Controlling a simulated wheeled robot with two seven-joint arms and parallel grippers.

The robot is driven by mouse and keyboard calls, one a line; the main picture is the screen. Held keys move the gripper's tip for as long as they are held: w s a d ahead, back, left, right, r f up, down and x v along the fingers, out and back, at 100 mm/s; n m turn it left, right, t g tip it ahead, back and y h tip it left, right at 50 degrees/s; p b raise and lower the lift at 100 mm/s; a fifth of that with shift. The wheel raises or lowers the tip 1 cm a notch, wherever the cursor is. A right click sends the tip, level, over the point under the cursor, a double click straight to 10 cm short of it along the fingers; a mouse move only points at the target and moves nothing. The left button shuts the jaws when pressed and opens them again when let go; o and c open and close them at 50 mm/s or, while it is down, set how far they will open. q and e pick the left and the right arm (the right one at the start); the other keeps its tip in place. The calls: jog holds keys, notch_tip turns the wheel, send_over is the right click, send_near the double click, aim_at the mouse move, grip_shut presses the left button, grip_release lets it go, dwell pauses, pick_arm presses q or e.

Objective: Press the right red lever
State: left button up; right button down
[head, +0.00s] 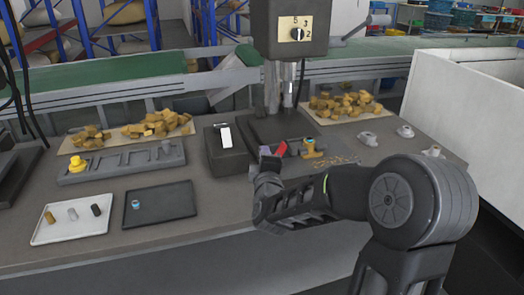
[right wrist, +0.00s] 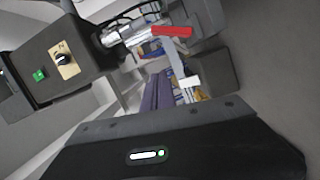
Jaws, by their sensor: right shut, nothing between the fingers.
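A red lever (head: 281,149) shows in the head view just beyond my right gripper, at the foot of the grey drill-press-like machine (head: 290,32). In the right wrist view the red lever (right wrist: 172,31) sticks out to the right of a shiny metal spindle. My right gripper (head: 265,166) is shut and empty, close in front of the lever. I cannot tell whether it touches. My left gripper is not in view.
A dark box with a white switch (head: 225,137) stands left of the lever. Trays of yellowish blocks (head: 345,105) lie behind. A white tray (head: 72,232) and a dark tray (head: 175,208) lie at the left.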

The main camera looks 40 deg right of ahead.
jog(key=v, duration=0.6)
jog(key=shift+a+r, duration=0.2)
jog(key=shift+r, duration=0.05)
